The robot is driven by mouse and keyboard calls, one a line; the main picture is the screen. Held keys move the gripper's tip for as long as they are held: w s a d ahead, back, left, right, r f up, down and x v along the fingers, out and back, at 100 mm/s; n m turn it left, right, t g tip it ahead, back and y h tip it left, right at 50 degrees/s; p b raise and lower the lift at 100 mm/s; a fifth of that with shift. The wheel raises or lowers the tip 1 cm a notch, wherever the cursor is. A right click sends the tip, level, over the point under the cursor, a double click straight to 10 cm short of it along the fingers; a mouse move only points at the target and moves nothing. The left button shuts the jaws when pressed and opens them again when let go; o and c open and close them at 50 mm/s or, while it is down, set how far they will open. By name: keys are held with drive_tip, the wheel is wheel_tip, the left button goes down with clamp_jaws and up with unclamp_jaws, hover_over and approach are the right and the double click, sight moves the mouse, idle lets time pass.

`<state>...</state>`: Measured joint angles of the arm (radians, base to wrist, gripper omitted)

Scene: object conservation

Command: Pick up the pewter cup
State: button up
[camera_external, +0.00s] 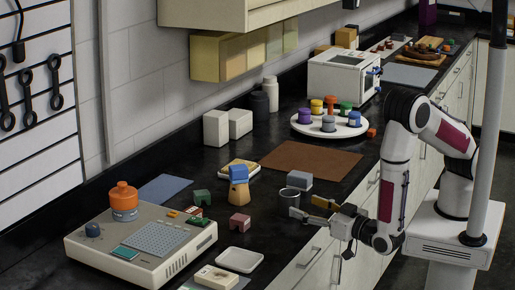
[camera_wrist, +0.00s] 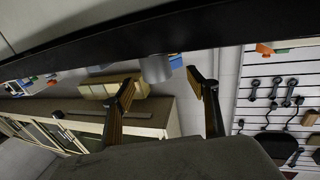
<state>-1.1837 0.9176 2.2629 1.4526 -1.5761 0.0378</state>
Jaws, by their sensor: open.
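The pewter cup (camera_external: 289,199) is a small grey metallic cup standing on the dark counter near its front edge. My gripper (camera_external: 307,208) is open, just in front and to the right of the cup in the outside view, with its fingers pointing towards it. In the wrist view the cup (camera_wrist: 157,69) appears as a grey cylinder ahead of the fingertips, and my gripper (camera_wrist: 160,80) has its two fingers spread apart with nothing between them. Whether either finger touches the cup cannot be told.
A brown mat (camera_external: 311,160) lies bare behind. The counter edge is close to my gripper.

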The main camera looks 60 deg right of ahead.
sight(298, 201)
drive_tip(key=shift+x, duration=1.25)
drive_tip(key=shift+w+d, duration=0.1)
drive_tip(key=shift+d, duration=0.05)
drive_tip(key=shift+w+d+r, duration=0.1)
drive_tip(key=shift+w+d, duration=0.3)
drive_tip(key=shift+w, duration=0.3)
drive_tip(key=shift+w+d, duration=0.45)
drive_tip(key=shift+w, duration=0.25)
drive_tip(key=shift+x, duration=0.9)
drive_tip(key=shift+a, duration=0.1)
drive_tip(key=c, duration=1.3)
